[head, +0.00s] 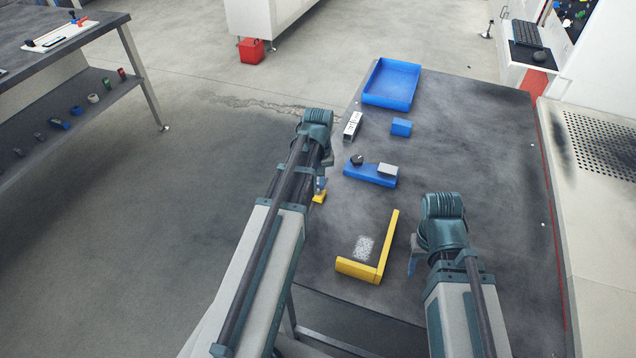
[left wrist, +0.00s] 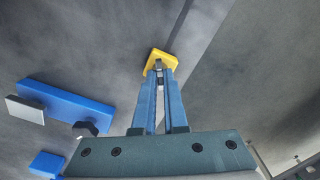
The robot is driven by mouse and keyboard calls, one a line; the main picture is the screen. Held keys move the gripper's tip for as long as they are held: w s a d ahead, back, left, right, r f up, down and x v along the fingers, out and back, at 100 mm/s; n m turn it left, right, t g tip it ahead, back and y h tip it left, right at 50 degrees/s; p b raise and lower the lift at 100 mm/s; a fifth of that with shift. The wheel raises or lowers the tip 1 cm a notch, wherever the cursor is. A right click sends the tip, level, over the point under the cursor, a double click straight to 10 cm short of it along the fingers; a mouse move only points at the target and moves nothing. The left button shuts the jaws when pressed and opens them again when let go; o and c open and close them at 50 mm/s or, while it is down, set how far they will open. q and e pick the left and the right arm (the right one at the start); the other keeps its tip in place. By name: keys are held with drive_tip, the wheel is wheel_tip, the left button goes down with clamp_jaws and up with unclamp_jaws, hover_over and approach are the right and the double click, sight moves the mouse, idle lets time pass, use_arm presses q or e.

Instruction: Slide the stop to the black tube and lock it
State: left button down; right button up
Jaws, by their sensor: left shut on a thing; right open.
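My left gripper (head: 321,185) is shut on a small yellow block (head: 319,197) at the table's left edge. The left wrist view shows the yellow block (left wrist: 162,60) at the tips of the closed fingers (left wrist: 159,70). A blue bar (head: 369,174) lies on the table to the right of that gripper. A dark faceted knob (head: 357,159) and a light grey block (head: 387,168) sit on the bar. I cannot tell which part is the stop, and I see no clear black tube. My right gripper (head: 412,265) is open and empty, right of the yellow corner piece.
A yellow L-shaped corner piece (head: 386,252) lies near the front, beside a pale speckled patch (head: 364,248). A silver block (head: 353,125), a blue block (head: 401,127) and a blue tray (head: 391,83) are farther back. The table's right side is clear.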

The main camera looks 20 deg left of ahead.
idle(0.4)
use_arm(q)
drive_tip(key=c, duration=1)
unclamp_jaws()
drive_tip(key=shift+o, duration=0.2)
use_arm(e)
drive_tip(key=shift+r, duration=0.1)
use_arm(q)
wheel_tip(320, 180, up, 14)
drive_tip(key=p, duration=1.3)
drive_tip(key=shift+p, duration=0.4)
use_arm(e)
wheel_tip(320, 180, up, 14)
use_arm(q)
drive_tip(key=shift+f, duration=0.1)
use_arm(e)
drive_tip(key=shift+f, duration=0.2)
